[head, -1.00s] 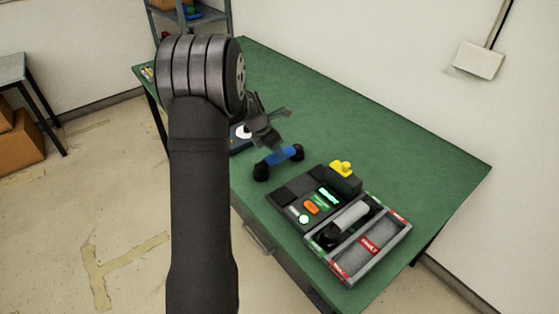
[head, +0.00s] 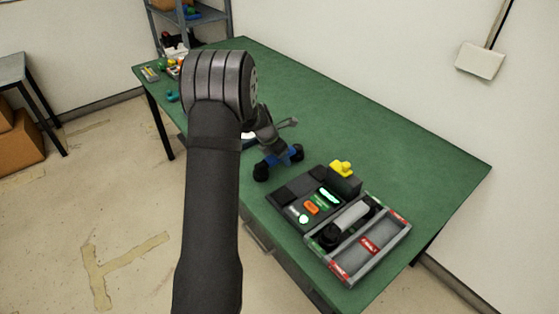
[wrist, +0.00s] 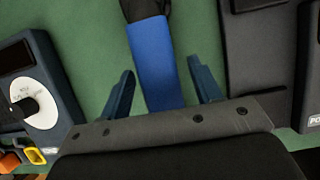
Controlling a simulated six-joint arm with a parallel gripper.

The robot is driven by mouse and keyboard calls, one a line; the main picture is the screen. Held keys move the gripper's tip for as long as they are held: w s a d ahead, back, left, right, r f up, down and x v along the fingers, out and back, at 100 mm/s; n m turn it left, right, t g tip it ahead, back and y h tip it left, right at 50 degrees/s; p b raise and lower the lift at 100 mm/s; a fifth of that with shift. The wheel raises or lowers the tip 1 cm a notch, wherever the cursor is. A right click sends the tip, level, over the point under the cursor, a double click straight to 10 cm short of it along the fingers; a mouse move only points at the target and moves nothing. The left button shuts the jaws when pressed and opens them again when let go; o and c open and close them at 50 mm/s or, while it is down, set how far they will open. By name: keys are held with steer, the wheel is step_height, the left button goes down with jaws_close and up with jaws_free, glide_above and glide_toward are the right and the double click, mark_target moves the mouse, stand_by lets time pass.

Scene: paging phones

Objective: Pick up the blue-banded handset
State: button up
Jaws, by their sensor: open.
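The blue-banded handset (head: 292,156) lies on the green table, with black rounded ends and a blue middle. In the wrist view its blue band (wrist: 152,62) runs between the two fingers of my gripper (wrist: 158,82), with green table showing on both sides of it. My gripper (head: 276,145) is open around the band and not closed on it. In the head view the gripper covers part of the handset. Whether the fingers are down at the height of the band I cannot tell.
A dark console (head: 292,193) with lit buttons and a yellow piece (head: 341,168) stands to the right. Beside it a grey tray (head: 375,262) holds a grey-banded handset (head: 350,216). A dark device with a white dial (wrist: 36,98) is left of the gripper. The table's far right is clear.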

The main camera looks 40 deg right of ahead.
steer(key=shift+f, duration=0.25)
stand_by(0.3)
steer(key=c, duration=1.2)
